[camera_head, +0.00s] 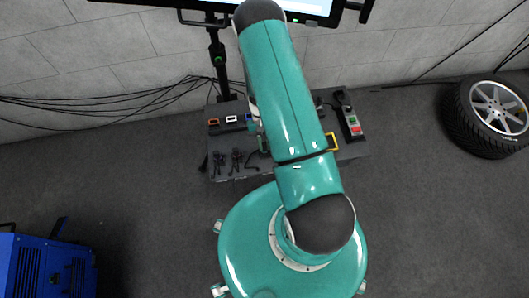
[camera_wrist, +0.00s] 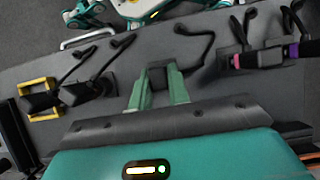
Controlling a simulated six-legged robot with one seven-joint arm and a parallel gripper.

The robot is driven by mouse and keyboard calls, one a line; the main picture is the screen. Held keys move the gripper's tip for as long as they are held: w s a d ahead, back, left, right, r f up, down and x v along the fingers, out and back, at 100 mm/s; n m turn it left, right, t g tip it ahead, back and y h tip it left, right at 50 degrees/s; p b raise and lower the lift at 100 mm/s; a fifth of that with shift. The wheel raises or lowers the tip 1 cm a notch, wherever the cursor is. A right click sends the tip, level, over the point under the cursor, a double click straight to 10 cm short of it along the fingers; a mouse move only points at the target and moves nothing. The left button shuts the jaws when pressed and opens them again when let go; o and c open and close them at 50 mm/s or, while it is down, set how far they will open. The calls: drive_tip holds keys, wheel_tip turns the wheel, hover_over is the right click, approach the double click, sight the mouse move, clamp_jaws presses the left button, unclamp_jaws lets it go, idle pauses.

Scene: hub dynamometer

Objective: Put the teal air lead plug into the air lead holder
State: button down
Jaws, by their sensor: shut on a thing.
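My gripper (camera_wrist: 158,85) is shut in the wrist view, with its two teal fingers on either side of a dark block. This block appears to be the air lead plug (camera_wrist: 157,75). A black lead (camera_wrist: 205,50) curls up and right from beside it. The plug's teal marking cannot be told apart from the teal fingers. The grip is over the grey bench top, and I cannot tell how high the plug is above it. In the head view my arm covers the middle of the bench. I cannot make out a teal air lead holder in either view.
A yellow frame (camera_wrist: 40,88) and black plugs (camera_wrist: 88,91) are left in the wrist view; pink (camera_wrist: 245,60) and purple (camera_wrist: 292,50) pieces are right.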

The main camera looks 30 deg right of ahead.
drive_tip(key=c, duration=1.3)
unclamp_jaws()
drive_tip(key=shift+o, duration=0.2)
drive_tip(key=v, duration=1.4)
drive_tip(key=shift+f, duration=0.1)
